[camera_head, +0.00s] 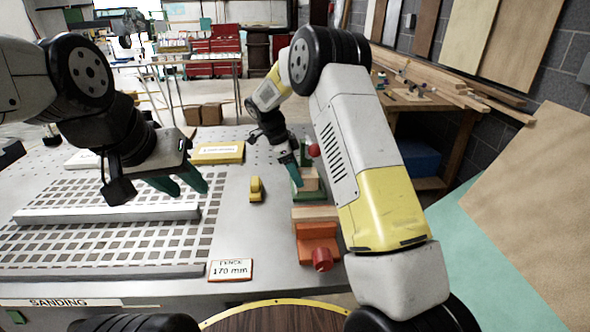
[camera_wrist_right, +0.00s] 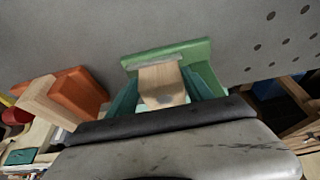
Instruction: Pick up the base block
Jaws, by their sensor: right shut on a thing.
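A pale wooden block, apparently the base block (camera_wrist_right: 162,84), sits between the green fingers of my right gripper (camera_wrist_right: 165,95) in the right wrist view. The gripper is shut on it. In the head view the block (camera_head: 310,181) shows beside the right gripper (camera_head: 296,178), partly hidden by it. The block lies against a green fixture (camera_wrist_right: 198,55) on the grey table; I cannot tell whether it is lifted. My left gripper (camera_head: 182,182) hangs over the slotted area at the left, its green fingers apart and nothing visible between them.
A yellow piece (camera_head: 256,190), a yellow tray (camera_head: 218,153) and a fence sign (camera_head: 230,270) are on the table. The middle is mostly clear.

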